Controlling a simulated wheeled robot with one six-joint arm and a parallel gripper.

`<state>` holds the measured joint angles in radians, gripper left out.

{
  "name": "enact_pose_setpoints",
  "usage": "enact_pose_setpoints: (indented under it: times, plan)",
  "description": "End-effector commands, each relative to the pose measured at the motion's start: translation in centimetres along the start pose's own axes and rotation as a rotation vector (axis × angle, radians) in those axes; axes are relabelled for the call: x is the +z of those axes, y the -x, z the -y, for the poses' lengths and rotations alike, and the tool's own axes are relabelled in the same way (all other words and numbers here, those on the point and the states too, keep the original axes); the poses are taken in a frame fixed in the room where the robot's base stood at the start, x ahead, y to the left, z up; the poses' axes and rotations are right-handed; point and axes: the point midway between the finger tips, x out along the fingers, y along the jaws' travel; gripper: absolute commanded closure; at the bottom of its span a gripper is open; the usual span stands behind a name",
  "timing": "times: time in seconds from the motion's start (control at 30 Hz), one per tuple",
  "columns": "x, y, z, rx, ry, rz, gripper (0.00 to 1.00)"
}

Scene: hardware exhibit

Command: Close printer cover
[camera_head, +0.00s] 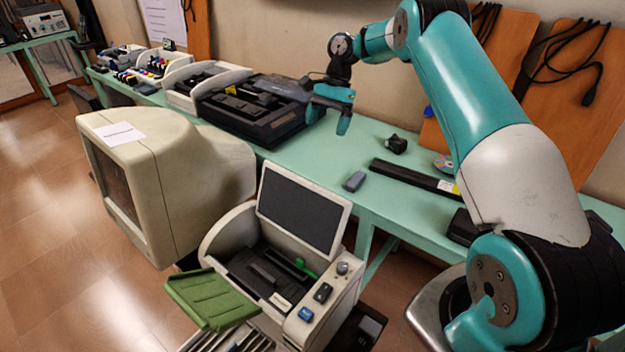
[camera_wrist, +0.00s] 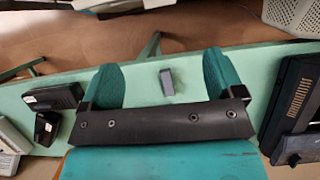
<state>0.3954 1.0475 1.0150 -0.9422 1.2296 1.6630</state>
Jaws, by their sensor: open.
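A beige printer (camera_head: 281,275) stands in the foreground, its cover (camera_head: 302,212) tilted up and its dark inside exposed. A black printer (camera_head: 255,118) stands on the green table, and its dark right side shows in the wrist view (camera_wrist: 293,92). I cannot tell which printer the task means. My gripper (camera_head: 340,108) is open over the table, just right of the black printer. In the wrist view both teal fingers (camera_wrist: 163,85) are spread and hold nothing. The small grey block seen between them lies on the table below.
The grey block (camera_head: 354,181) lies near the front edge of the green table (camera_head: 330,155). A black adapter (camera_head: 396,144) and a long black bar (camera_head: 413,178) lie to its right. A bulky beige monitor (camera_head: 180,175) stands left of the foreground printer. Cables hang on wall boards.

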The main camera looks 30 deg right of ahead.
Motion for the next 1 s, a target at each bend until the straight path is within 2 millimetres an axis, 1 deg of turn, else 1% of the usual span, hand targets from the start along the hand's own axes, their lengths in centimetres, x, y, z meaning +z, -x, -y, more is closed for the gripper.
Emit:
enact_pose_setpoints:
  times: [0.03,0.1,0.4,0.6,0.7,0.8,1.0]
  plan:
    - [-0.3,-1.6,0.0,0.001,0.001,0.000,0.13]
    - [-0.1,-3.1,0.0,0.002,0.000,0.003,0.13]
    - [0.1,-9.4,-0.1,0.004,0.002,0.002,0.13]
    - [0.1,-13.0,-0.1,0.003,0.003,0.001,0.13]
    - [0.1,-14.2,0.0,0.001,0.003,0.000,0.13]
    - [0.1,-15.0,0.0,0.001,0.003,0.000,0.13]
    - [0.0,-15.4,0.0,0.000,0.003,-0.001,0.13]
